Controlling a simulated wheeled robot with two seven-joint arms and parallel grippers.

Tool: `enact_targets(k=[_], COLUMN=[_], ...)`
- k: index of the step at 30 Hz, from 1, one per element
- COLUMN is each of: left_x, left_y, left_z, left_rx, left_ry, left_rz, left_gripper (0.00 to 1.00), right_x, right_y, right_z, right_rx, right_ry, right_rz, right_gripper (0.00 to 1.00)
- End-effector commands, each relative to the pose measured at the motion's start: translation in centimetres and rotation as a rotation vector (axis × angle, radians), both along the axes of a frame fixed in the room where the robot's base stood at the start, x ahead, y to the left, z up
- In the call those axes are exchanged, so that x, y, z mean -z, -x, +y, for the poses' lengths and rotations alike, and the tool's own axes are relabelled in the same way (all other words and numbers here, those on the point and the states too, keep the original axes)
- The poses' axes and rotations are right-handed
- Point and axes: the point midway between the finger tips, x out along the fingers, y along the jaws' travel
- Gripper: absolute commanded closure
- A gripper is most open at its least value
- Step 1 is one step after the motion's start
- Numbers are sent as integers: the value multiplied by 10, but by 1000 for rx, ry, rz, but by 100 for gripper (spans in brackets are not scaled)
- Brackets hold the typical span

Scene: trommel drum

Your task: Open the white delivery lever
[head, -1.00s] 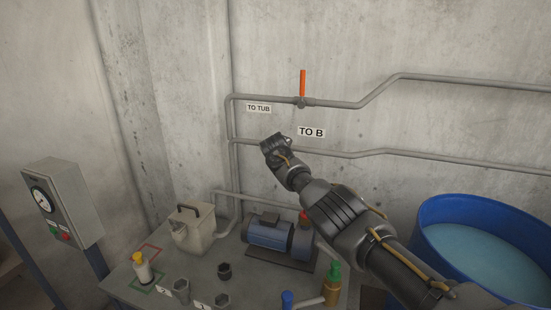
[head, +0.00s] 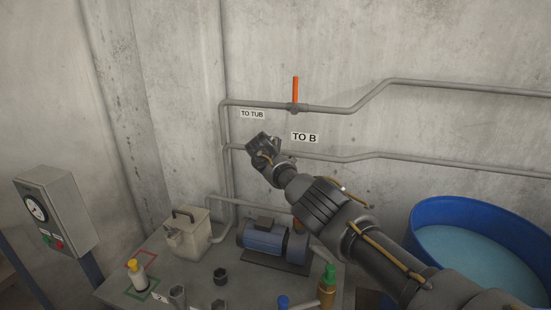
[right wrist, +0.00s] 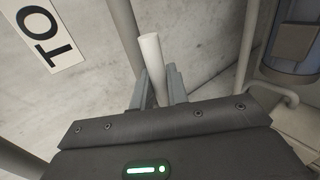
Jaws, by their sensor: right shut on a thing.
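The white lever (right wrist: 151,53) shows in the right wrist view as a round white bar standing up between the fingers of my right gripper (right wrist: 158,86). The gripper is shut on it. In the head view my right gripper (head: 262,146) is by the lower pipe (head: 340,159), left of and below the "TO B" label (head: 304,137). There the gripper hides the lever, so its angle to the pipe cannot be told. My left gripper is in neither view.
An orange lever (head: 295,89) stands upright on the upper pipe (head: 340,109). Below are a blue pump (head: 264,239), a grey box with a handle (head: 187,236) and several fittings on the table. A blue tub (head: 423,226) of water stands right; a control box (head: 57,213) left.

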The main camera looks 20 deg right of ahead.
Motion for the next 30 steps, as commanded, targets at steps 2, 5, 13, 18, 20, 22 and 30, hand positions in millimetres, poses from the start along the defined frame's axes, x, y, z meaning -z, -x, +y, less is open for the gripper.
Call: enact_targets(k=[2,5,13,18,20,22,30], left_x=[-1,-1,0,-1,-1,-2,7], left_y=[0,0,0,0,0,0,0], left_z=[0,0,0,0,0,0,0], left_rx=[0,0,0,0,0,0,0], left_ry=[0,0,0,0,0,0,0], left_rz=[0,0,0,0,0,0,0], left_gripper=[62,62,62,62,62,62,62], right_x=[-6,-6,-3,-4,-6,-9,-26], right_y=[-1,-1,-1,1,3,5,28], right_z=[-2,-2,0,1,3,6,24], right_rx=[0,0,0,1,0,0,-1], right_ry=[2,1,0,1,2,3,1], right_rz=[-11,-11,-5,-7,-6,-8,-10], right_gripper=[81,68,65,65,65,65,65])
